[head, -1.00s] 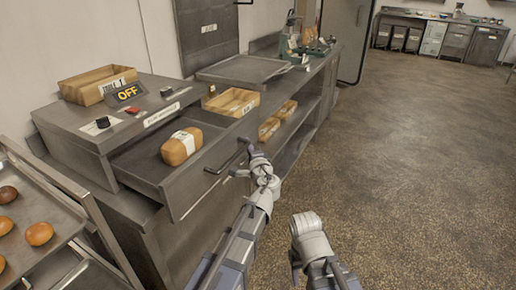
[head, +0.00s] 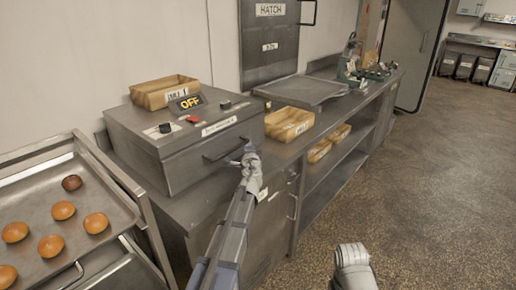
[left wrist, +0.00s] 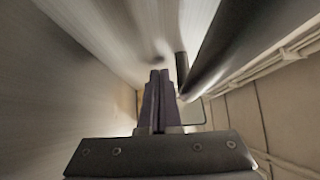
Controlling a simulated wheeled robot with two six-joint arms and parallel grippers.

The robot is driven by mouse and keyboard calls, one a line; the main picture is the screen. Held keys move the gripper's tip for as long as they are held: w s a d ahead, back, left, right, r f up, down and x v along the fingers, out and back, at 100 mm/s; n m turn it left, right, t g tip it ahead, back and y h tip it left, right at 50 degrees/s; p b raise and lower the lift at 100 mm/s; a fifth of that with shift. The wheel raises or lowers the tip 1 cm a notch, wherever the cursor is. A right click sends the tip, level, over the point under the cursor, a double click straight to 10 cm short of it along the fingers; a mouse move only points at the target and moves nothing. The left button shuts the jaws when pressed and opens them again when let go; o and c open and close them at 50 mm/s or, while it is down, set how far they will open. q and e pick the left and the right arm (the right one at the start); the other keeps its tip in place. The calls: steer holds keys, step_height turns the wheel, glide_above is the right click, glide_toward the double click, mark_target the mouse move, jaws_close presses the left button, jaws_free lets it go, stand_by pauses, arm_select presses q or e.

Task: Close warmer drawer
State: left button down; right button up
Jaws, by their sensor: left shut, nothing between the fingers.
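The grey metal warmer (head: 150,130) stands on the counter with an OFF display on top. Its drawer front (head: 205,165) looks flush with the housing, with no gap that I can make out. The loaf in the drawer is hidden. The dark handle (head: 226,149) runs across the drawer front. My left gripper (head: 245,150) is at the right end of the handle. In the left wrist view its fingers (left wrist: 158,95) are shut and empty, beside a dark bar (left wrist: 225,40) that looks like the handle. Only a grey part of my right arm shows at the bottom right.
A wooden crate (head: 163,95) stands on the warmer, and another wooden crate (head: 289,125) is on the counter to its right. A tray of buns (head: 110,245) is at the lower left. The floor (head: 420,200) at the right is clear.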

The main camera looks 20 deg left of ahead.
arm_select(q)
steer(key=shift+w+a+r, duration=0.1)
steer(key=shift+w+a, duration=0.1)
steer(key=shift+a, duration=0.45)
steer(key=shift+a, duration=0.1)
arm_select(e)
steer(key=shift+d, duration=0.1)
arm_select(q)
steer(key=d, duration=0.1)
steer(key=s+d, duration=0.1)
steer(key=d, duration=0.2)
steer(key=shift+s, duration=0.3)
steer(key=v, duration=1)
steer(key=shift+d, duration=0.3)
arm_select(e)
steer(key=shift+d, duration=0.55)
arm_select(q)
steer(key=shift+w, duration=0.1)
